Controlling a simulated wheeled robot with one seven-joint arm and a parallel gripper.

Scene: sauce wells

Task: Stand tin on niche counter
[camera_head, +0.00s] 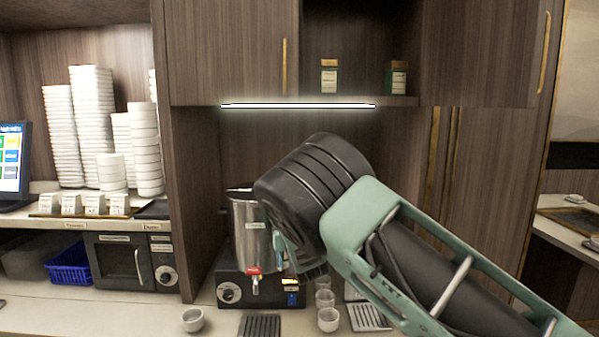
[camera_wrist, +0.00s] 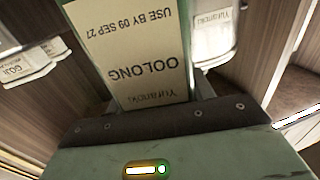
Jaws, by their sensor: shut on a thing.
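An oolong tin (camera_wrist: 135,40) with a pale printed label and green sides fills the middle of the wrist view, its lettering upside down there. My gripper (camera_wrist: 150,98) is shut on it. In the head view my gripper (camera_head: 284,252) is mostly hidden behind my dark wrist, in front of the steel urn, and I cannot make out the held tin there. The niche counter (camera_head: 218,322) runs along the bottom of the head view, below the cabinet.
A steel urn (camera_head: 248,232) on a black base stands in the niche. Cups (camera_head: 328,319), a lone cup (camera_head: 193,320) and dark drip grilles (camera_head: 260,326) occupy the counter. Two tins (camera_head: 329,77) (camera_head: 397,78) stand on the open shelf above the lit strip (camera_head: 298,105).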

